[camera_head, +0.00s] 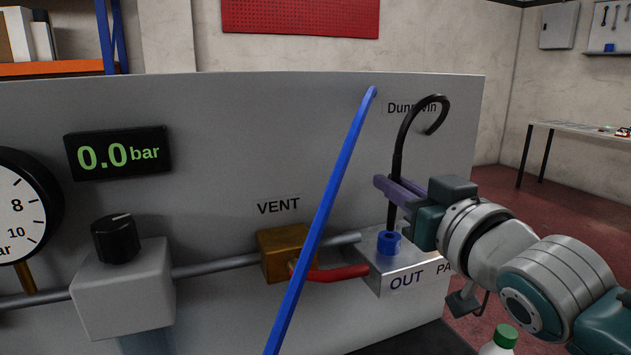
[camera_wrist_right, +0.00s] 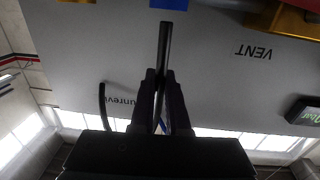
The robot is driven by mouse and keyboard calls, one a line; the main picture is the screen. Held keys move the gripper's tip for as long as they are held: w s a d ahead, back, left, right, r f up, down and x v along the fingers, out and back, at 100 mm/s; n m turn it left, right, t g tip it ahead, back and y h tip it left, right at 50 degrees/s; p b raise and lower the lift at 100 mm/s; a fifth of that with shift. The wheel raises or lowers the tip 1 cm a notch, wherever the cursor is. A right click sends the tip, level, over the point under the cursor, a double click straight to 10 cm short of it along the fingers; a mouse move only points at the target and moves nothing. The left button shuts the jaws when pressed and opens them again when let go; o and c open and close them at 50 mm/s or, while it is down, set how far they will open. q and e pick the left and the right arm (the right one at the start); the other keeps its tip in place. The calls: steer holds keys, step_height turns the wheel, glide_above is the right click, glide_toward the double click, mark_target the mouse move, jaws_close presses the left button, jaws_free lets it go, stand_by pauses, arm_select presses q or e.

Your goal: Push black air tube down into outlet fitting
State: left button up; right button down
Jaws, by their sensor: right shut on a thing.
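The black air tube (camera_head: 398,152) stands nearly upright, its top curled over into a hook. My right gripper (camera_head: 392,187) is shut on its lower part, above the outlet fitting. The blue ring of the outlet fitting (camera_head: 388,243) sits on the grey metal OUT block (camera_head: 402,268). The tube's lower end is right above the ring. In the right wrist view the tube (camera_wrist_right: 165,45) runs between the fingertips (camera_wrist_right: 161,85), and a small gap shows between its end and the blue fitting (camera_wrist_right: 168,4). My left gripper is not in view.
A grey panel (camera_head: 230,130) stands close behind. A green-capped bottle (camera_head: 505,337) is at the lower right.

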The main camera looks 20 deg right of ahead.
steer(key=shift+f+b, duration=0.65)
steer(key=shift+f, duration=0.25)
steer(key=shift+p, duration=0.3)
stand_by(1.3)
steer(key=shift+f+b, duration=0.45)
steer(key=shift+f, duration=0.1)
stand_by(0.4)
steer(key=c, duration=0.8)
jaws_free()
steer(key=shift+c, duration=0.2)
steer(key=s, duration=1)
steer(key=shift+b, duration=0.3)
